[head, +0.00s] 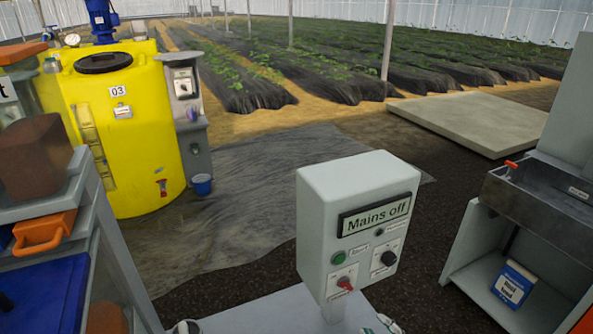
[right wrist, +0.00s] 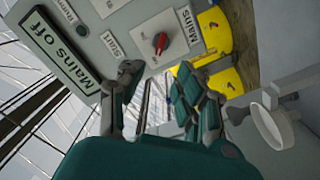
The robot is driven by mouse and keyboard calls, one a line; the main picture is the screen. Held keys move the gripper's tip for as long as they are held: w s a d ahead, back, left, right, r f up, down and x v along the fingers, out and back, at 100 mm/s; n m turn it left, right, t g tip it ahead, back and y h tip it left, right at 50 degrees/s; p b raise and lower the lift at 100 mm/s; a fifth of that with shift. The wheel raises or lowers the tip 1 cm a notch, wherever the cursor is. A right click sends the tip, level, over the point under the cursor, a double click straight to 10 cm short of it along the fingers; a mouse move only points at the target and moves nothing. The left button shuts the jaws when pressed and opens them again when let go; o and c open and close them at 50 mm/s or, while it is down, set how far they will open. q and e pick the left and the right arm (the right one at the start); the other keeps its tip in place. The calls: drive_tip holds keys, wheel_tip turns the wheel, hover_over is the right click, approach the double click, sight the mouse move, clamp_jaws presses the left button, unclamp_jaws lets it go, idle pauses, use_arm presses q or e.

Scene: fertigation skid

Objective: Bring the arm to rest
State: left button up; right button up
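The pale control box (head: 343,190) stands on a post in the middle of the head view. Its sign reads "Mains off". Below the sign are a green button (head: 338,258), a red knob (head: 345,283) and a black rotary knob (head: 384,258). A small part of my right gripper (head: 388,324) shows at the bottom edge, beside the box. In the right wrist view my right gripper (right wrist: 157,76) has its fingers apart with nothing between them, facing the box with the red knob (right wrist: 160,43). A small dark part at the bottom left may be my left gripper (head: 185,327); its fingers cannot be made out.
A yellow tank (head: 140,145) labelled 03 stands at the back left. Shelving with an orange-handled bin (head: 42,232) is at the left. A sink unit (head: 540,205) with a blue and white box (head: 514,284) is at the right. Dark ground behind the control box is open.

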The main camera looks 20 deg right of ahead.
drive_tip(key=s+a+f+m+g+h, duration=0.1)
drive_tip(key=s+f+m+g, duration=0.25)
drive_tip(key=f, duration=1.05)
drive_tip(key=s+a+f+m+g+h, duration=0.15)
drive_tip(key=s+f+g, duration=0.3)
drive_tip(key=f, duration=1.05)
drive_tip(key=s+a+f+m+g, duration=0.1)
drive_tip(key=s+a+f+g, duration=0.2)
drive_tip(key=s+f, duration=0.5)
drive_tip(key=s+a+f+m+g+y+b, duration=0.1)
drive_tip(key=s+a+f+g, duration=0.2)
drive_tip(key=s, duration=1.3)
wheel_tip(320, 180, down, 6)
drive_tip(key=g, duration=0.3)
drive_tip(key=shift+a+m, duration=0.3)
drive_tip(key=shift+a, duration=0.1)
drive_tip(key=shift+f, duration=0.1)
